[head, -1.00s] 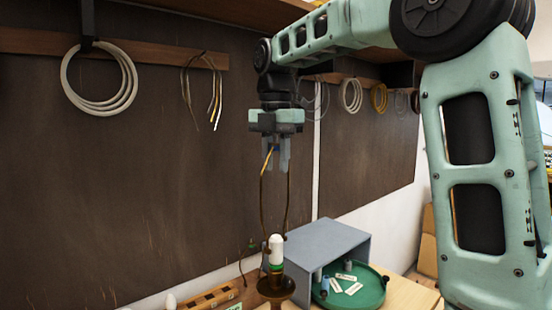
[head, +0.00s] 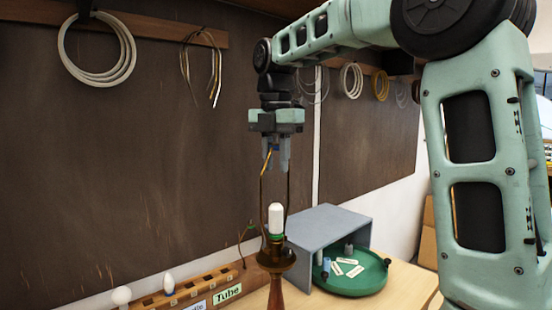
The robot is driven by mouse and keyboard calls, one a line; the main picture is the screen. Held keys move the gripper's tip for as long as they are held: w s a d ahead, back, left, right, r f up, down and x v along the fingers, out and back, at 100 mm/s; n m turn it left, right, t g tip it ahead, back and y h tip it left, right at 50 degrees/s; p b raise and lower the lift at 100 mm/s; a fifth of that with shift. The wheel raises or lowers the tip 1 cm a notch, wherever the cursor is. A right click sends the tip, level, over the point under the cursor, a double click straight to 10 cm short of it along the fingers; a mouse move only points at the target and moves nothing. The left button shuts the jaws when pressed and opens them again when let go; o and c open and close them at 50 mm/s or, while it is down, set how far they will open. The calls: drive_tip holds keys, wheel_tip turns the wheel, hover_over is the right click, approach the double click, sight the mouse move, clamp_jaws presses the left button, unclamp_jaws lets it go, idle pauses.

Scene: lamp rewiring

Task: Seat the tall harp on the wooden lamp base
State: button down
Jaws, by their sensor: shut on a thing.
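My gripper (head: 277,160) points down and is shut on the top of the tall harp (head: 262,195), a thin brass-coloured loop hanging upright below the fingers. The wooden lamp base (head: 277,295) stands below, its lower part cut off by the picture edge. It has a dark brass cap (head: 277,257) and a white bulb-like piece (head: 276,218) with a green band on top. The harp's two legs run down on either side of the white piece. Their lower ends come near the brass cap; I cannot tell whether they touch it.
A grey open box (head: 315,228) and a green round tray (head: 352,283) with small labelled pieces stand to the right. A wooden rack (head: 190,290) with bulbs and labels is at the left. Cable coils (head: 100,78) hang on the dark wall behind.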

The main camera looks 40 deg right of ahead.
drive_tip(key=shift+f+b, duration=0.85)
drive_tip(key=shift+f, duration=0.85)
drive_tip(key=c, duration=1.1)
unclamp_jaws()
wheel_tip(320, 180, up, 18)
drive_tip(key=shift+f+p, duration=0.25)
drive_tip(key=shift+p, duration=0.4)
